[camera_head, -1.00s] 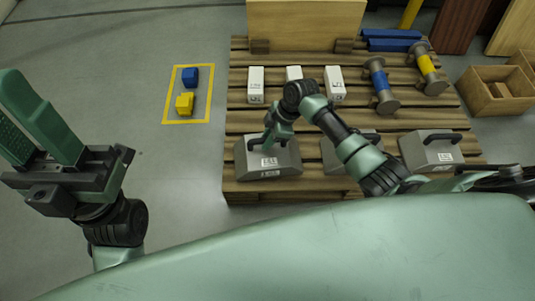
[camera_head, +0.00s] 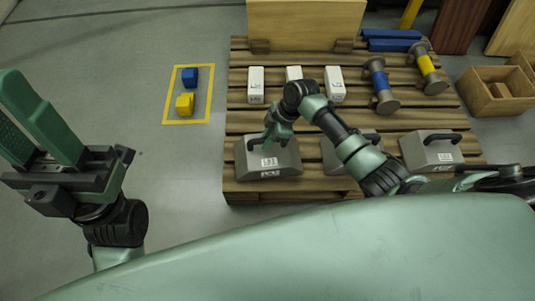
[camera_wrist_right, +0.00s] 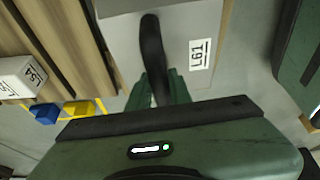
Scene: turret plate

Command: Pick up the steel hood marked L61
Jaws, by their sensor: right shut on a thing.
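The steel hood marked L61 (camera_head: 285,160) is a grey sloped box with a black handle, at the front left of the pallet. Its label reads L61 in the right wrist view, where its grey top (camera_wrist_right: 183,22) and the black handle (camera_wrist_right: 151,45) show. My right gripper (camera_head: 271,137) is over the hood with its fingers shut on the handle; the fingers also show in the wrist view (camera_wrist_right: 158,88). I cannot tell whether the hood is clear of the planks. My left gripper (camera_head: 35,118) is raised at the left, open and empty.
The wooden pallet (camera_head: 240,120) also carries two more grey hoods (camera_head: 432,150), one partly behind my right arm, several white blocks (camera_head: 256,85), and two spools (camera_head: 381,85). A yellow floor outline (camera_head: 166,108) holds blue and yellow blocks. Open floor lies left of the pallet.

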